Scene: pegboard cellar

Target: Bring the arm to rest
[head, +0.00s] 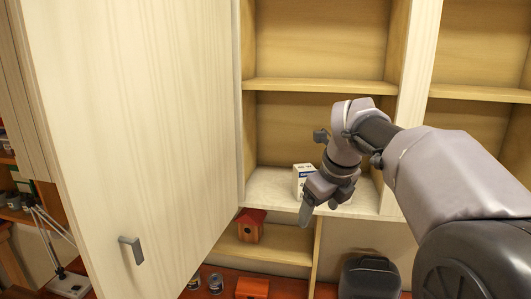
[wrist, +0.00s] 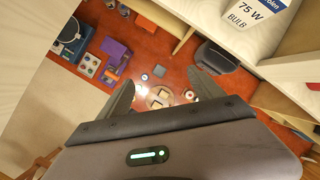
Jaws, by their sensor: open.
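My arm reaches in from the right in the head view. My gripper (head: 318,208) is at the front of a cabinet shelf (head: 268,186), tilted downward. In the wrist view its two fingers stand apart with nothing between them (wrist: 163,92). A white and blue light bulb box (head: 302,174) stands on the shelf just behind the gripper, partly hidden by it. In the wrist view the box (wrist: 250,24) is at the upper right, apart from the fingers, and its label reads 75 W BULB.
The pale cabinet door (head: 130,130) stands open at the left, with a grey handle (head: 131,249). A red birdhouse (head: 251,225) sits on the shelf below. A dark case (head: 370,277) stands at the lower right. Several small items lie on the reddish surface (wrist: 150,55) underneath.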

